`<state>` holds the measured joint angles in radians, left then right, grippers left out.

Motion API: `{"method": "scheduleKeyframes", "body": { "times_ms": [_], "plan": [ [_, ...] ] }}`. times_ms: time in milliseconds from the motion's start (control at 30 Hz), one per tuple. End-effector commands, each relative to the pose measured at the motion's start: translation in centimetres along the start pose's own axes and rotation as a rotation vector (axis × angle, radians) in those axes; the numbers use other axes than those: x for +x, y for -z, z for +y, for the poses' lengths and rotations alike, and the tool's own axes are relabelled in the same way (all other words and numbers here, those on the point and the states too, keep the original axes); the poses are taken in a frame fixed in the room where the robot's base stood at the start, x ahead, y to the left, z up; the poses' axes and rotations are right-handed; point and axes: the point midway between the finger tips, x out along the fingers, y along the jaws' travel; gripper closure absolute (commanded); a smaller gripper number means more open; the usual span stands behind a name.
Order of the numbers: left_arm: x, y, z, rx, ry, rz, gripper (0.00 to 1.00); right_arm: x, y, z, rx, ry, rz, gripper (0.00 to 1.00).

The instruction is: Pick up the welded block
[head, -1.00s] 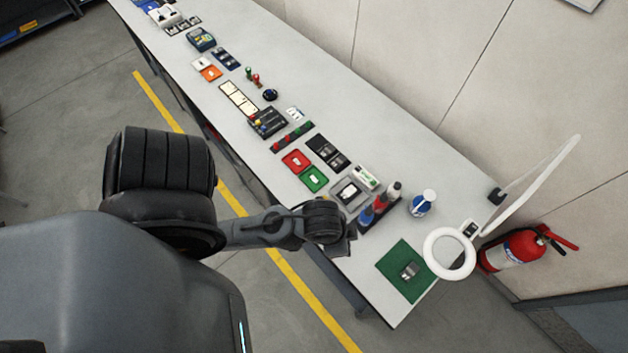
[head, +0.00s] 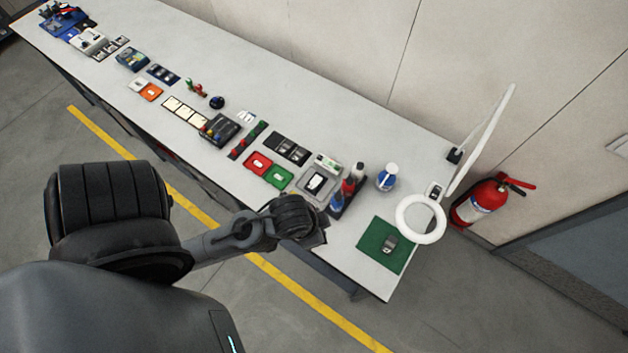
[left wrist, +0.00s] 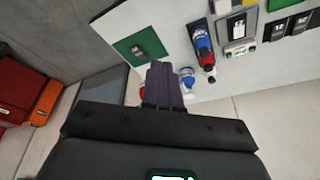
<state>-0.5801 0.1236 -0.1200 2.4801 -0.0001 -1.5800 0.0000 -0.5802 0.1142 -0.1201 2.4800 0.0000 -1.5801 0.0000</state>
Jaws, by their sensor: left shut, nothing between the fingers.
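A small grey metal block (head: 389,243), which looks like the welded block, lies on a green mat (head: 372,252) at the near right end of the bench. The block (left wrist: 138,50) and mat (left wrist: 122,47) also show at the upper left of the left wrist view. My left gripper (left wrist: 163,72) is shut and empty, its dark fingers together, apart from the block. In the head view my left arm ends near the bench's front edge, left of the mat, and its wrist hides the fingers. My right gripper is in neither view.
A white ring lamp (head: 421,219) stands just right of the mat. A rack of bottles (head: 347,190) and a blue-and-white bottle (head: 387,177) stand behind it. Trays and parts line the bench leftward. A red extinguisher (head: 482,203) is by the wall.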

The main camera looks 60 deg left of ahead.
Motion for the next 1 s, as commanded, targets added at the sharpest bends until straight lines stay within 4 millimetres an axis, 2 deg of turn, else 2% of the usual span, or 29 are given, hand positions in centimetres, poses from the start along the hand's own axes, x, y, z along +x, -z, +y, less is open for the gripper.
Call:
{"method": "scheduleKeyframes", "body": {
  "times_ms": [333, 767, 1000],
  "plan": [
    [-0.02, 0.07, 0.23, -0.009, -0.007, 0.002, 0.98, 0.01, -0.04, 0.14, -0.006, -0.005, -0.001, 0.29],
    [0.00, 0.02, 0.05, -0.002, -0.002, 0.000, 0.33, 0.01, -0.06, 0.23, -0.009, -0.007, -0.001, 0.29],
    [0.01, -0.02, -0.06, 0.002, 0.002, 0.000, 0.32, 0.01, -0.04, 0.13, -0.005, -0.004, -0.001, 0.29]
  ]
}}
